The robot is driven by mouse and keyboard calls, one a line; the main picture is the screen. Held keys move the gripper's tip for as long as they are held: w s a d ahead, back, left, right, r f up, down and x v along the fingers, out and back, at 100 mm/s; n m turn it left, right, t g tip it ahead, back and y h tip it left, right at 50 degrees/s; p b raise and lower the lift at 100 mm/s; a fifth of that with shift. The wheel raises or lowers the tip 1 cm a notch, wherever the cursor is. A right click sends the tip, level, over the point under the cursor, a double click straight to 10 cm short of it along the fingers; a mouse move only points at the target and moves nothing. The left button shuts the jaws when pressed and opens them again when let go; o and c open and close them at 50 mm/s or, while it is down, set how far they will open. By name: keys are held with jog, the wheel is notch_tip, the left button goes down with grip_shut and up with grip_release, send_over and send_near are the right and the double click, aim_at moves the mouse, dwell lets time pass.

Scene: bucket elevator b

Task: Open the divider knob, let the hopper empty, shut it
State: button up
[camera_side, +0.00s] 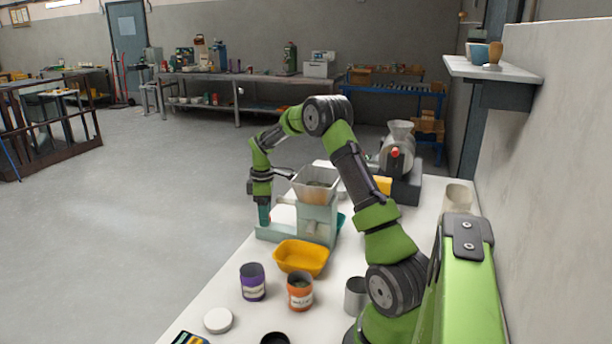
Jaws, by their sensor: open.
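The divider is a pale green stand (318,222) on the white bench, with a translucent hopper (316,190) on top. A small reddish spot shows by the fingertips. I cannot tell whether it is the knob, or whether the fingers touch anything. The knob's position cannot be made out. A yellow tray (302,258) sits in front of the divider.
A purple-labelled can (252,282), an orange can (300,292), a metal cup (356,296) and a white lid (218,320) stand nearer on the bench. A grey machine with a funnel (398,160) stands behind at right. A wall bounds the bench's right side.

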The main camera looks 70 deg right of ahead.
jog(key=shift+f, duration=0.15)
jog(key=shift+c, duration=0.3)
jog(key=c, duration=1)
jog(key=m, duration=1)
jog(key=shift+m, duration=0.3)
jog(key=o, duration=1.1)
jog(key=shift+c, duration=0.2)
